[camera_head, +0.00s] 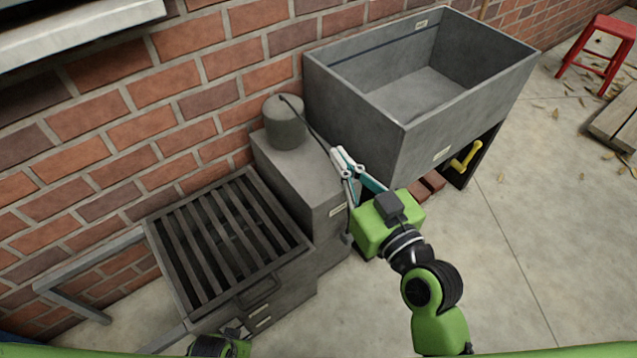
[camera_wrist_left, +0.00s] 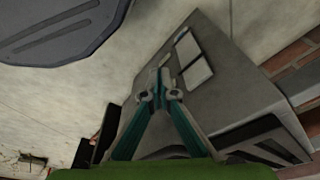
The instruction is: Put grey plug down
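A thin dark cord (camera_head: 316,134) runs from the top of a grey cylinder (camera_head: 285,124) to my right gripper (camera_head: 339,155). Its fingers come together at the cord, above the front edge of the grey cabinet. A small dark grey piece, seemingly the grey plug (camera_head: 347,239), hangs below the fingers beside the cabinet's front. The link between it and the cord is partly hidden by the gripper. My left gripper's body shows at the bottom edge of the head view; in the left wrist view its fingers (camera_wrist_left: 160,82) meet with nothing seen between them.
The cylinder stands on the grey cabinet (camera_head: 300,167). A slatted grey grill (camera_head: 180,288) is at its left and a large open grey tub (camera_head: 420,95) at its right. A brick wall (camera_head: 150,90) closes the back.

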